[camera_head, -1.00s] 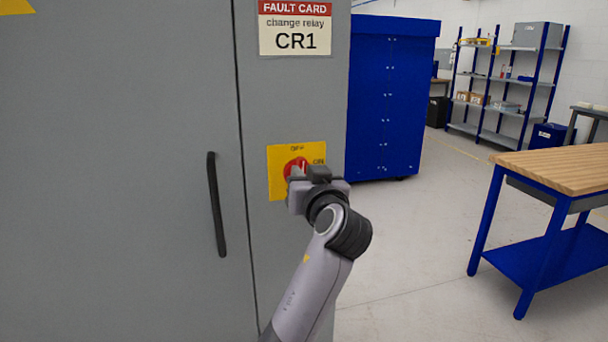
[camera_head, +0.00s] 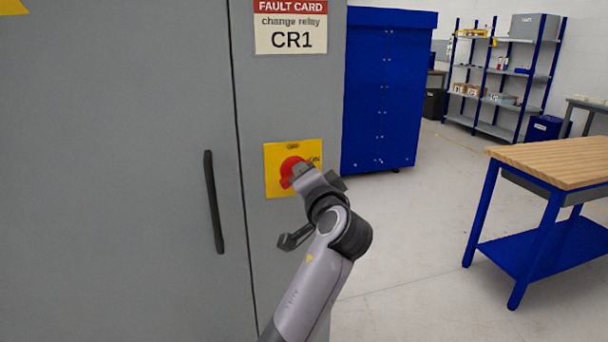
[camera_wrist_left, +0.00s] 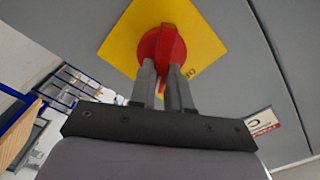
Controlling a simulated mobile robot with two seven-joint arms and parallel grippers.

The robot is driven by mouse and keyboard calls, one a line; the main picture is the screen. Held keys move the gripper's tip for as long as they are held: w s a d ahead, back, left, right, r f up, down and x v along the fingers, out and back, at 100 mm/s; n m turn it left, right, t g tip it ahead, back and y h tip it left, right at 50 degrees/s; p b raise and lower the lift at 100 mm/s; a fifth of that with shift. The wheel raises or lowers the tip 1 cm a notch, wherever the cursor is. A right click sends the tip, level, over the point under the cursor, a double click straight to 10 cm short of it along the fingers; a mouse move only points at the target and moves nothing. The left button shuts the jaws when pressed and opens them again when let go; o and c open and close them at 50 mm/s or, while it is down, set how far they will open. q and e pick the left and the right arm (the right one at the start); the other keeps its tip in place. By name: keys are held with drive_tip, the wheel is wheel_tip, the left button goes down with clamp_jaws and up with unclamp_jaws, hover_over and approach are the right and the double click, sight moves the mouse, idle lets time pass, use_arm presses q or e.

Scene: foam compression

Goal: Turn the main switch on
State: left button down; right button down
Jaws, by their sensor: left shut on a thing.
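The main switch is a red rotary knob (camera_head: 286,174) on a yellow plate (camera_head: 273,187), set in the grey cabinet front. The plate reads "ON" at its right; the mark at its top is small and hard to read. My left gripper (camera_head: 301,170) is at the knob and hides its right part. In the left wrist view, both fingers (camera_wrist_left: 162,84) are shut on the red knob's handle (camera_wrist_left: 163,47), and the yellow plate (camera_wrist_left: 118,43) looks tilted. My right gripper is not in view.
A fault card (camera_head: 290,28) reading "CR1" is above the switch. A black door handle (camera_head: 213,202) is to its left. A blue cabinet (camera_head: 388,90), a wood-topped bench (camera_head: 560,160) and shelves (camera_head: 500,75) stand right. Open floor lies between.

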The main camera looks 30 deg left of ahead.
use_arm(q)
drive_tip(key=m, duration=0.6)
drive_tip(key=shift+w+d+f+m, duration=0.1)
drive_tip(key=shift+f+m, duration=0.2)
drive_tip(key=shift+f, duration=0.05)
idle(0.4)
drive_tip(key=c, duration=1.1)
unclamp_jaws()
drive_tip(key=b+v, duration=0.1)
drive_tip(key=v, duration=0.6)
drive_tip(key=shift+b, duration=0.3)
